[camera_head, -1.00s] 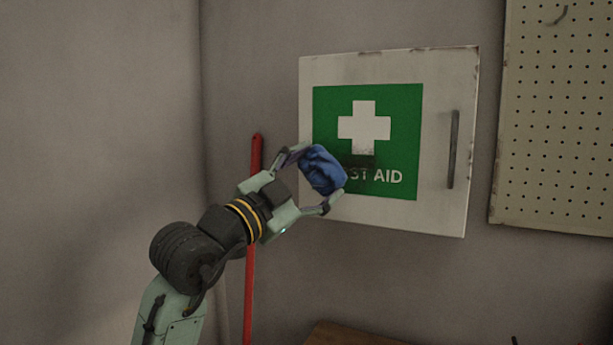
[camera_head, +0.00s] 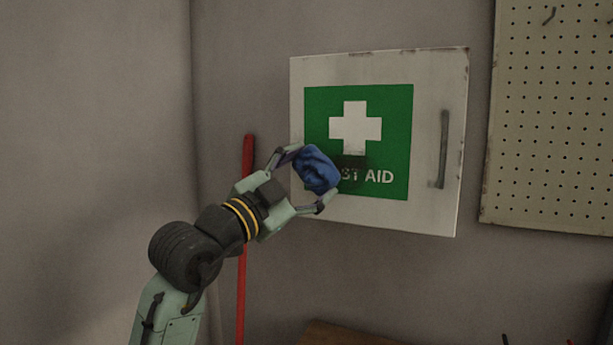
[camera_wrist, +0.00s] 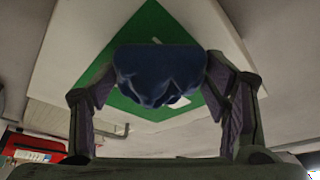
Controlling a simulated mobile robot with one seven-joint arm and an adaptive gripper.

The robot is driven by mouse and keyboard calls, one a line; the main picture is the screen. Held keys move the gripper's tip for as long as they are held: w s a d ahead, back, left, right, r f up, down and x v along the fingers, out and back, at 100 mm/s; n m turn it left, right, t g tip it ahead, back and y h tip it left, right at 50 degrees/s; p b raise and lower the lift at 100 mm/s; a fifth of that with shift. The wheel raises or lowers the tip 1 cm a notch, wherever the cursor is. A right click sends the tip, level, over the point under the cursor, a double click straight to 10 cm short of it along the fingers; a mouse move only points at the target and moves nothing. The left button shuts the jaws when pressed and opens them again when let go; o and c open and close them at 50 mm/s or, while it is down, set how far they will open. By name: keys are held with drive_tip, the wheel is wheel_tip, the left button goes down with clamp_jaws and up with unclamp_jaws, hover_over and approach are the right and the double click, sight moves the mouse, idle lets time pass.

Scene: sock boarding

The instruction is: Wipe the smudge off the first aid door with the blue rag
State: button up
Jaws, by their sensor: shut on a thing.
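The white first aid door (camera_head: 430,90) hangs on the wall, with a green panel, a white cross and a grey bar handle (camera_head: 442,150) at its right. A dark smudge (camera_head: 353,167) lies below the cross and dims part of the lettering. My gripper (camera_head: 314,175) is shut on the crumpled blue rag (camera_head: 317,168), in front of the panel's lower left. The rag hides the first letters. In the wrist view the rag (camera_wrist: 160,72) sits between both fingers, with the green panel behind it. I cannot tell whether the rag touches the door.
A red pole (camera_head: 243,250) stands against the wall behind my arm. A pale pegboard (camera_head: 550,120) hangs to the right of the cabinet. A brown wooden surface (camera_head: 350,334) shows at the bottom edge.

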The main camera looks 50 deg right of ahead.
sight(387, 168)
drive_tip(key=shift+w+d, duration=0.25)
drive_tip(key=shift+d, duration=0.55)
drive_tip(key=shift+s+d, duration=0.5)
drive_tip(key=shift+s, duration=1.35)
drive_tip(key=shift+s+d, duration=0.55)
drive_tip(key=shift+s, duration=1.25)
drive_tip(key=shift+s+d, duration=0.5)
drive_tip(key=shift+s, duration=1.35)
drive_tip(key=shift+w+d, duration=0.1)
drive_tip(key=shift+w, duration=0.1)
